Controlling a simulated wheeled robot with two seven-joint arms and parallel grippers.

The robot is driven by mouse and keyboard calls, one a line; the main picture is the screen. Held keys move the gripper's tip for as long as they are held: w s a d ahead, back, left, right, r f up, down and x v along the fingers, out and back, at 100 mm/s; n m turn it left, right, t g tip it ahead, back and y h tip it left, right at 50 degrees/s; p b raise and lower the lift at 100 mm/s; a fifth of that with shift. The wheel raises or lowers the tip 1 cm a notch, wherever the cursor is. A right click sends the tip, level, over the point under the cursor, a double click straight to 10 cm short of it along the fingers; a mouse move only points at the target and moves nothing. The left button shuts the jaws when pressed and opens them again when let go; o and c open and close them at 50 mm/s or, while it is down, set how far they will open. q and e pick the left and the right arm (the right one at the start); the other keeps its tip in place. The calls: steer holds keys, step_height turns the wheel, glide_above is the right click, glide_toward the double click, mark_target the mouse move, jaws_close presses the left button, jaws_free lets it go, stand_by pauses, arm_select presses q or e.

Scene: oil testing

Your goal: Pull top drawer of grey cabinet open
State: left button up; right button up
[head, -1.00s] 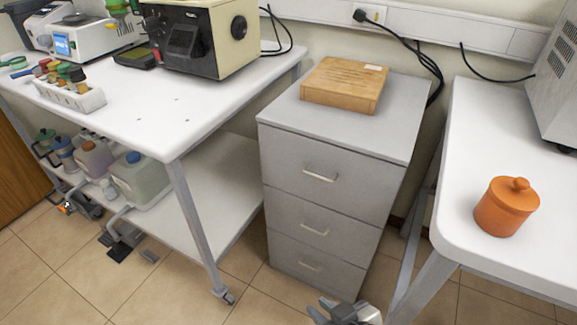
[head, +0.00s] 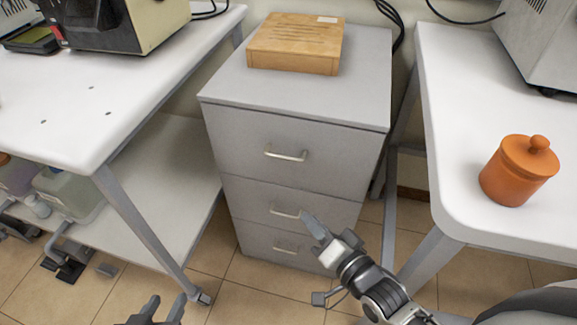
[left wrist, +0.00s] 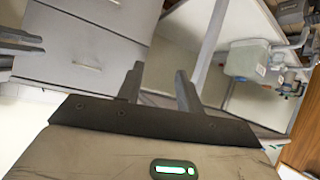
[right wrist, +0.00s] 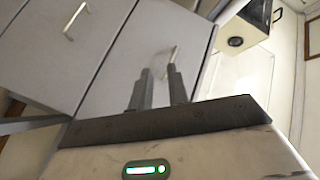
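The grey cabinet (head: 293,70) stands between two white tables. Its top drawer (head: 340,150) is shut, with a metal handle (head: 285,153) across its front. The lower drawers are shut too. My right gripper (head: 330,232) is open and empty in front of the cabinet, overlapping the middle drawer in the head view. In the right wrist view its fingers (right wrist: 158,88) are apart, with a drawer handle (right wrist: 172,52) just beyond the tips; I cannot tell which drawer it is. My left gripper (head: 164,308) is open and empty at the bottom edge, low and left of the cabinet.
A wooden box (head: 295,45) sits on the cabinet. An orange lidded jar (head: 518,170) stands on the right table (head: 450,120). The left table (head: 120,100) has a lower shelf with containers. Tiled floor (head: 250,295) is open before the cabinet.

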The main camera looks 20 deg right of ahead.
mark_target(286, 158)
steer(key=w+m+t+b, duration=0.1)
steer(key=w+m, duration=0.1)
steer(key=w, duration=0.4)
steer(key=w+r+m+t, duration=0.1)
steer(key=w+m, duration=0.1)
steer(key=w, duration=0.3)
steer(key=w+r+m+t+b, duration=0.1)
steer(key=w+m, duration=0.1)
steer(key=w, duration=0.4)
steer(key=shift+w+a+b, duration=0.2)
steer(key=shift+w+b, duration=0.1)
steer(key=shift+w, duration=0.05)
jaws_close()
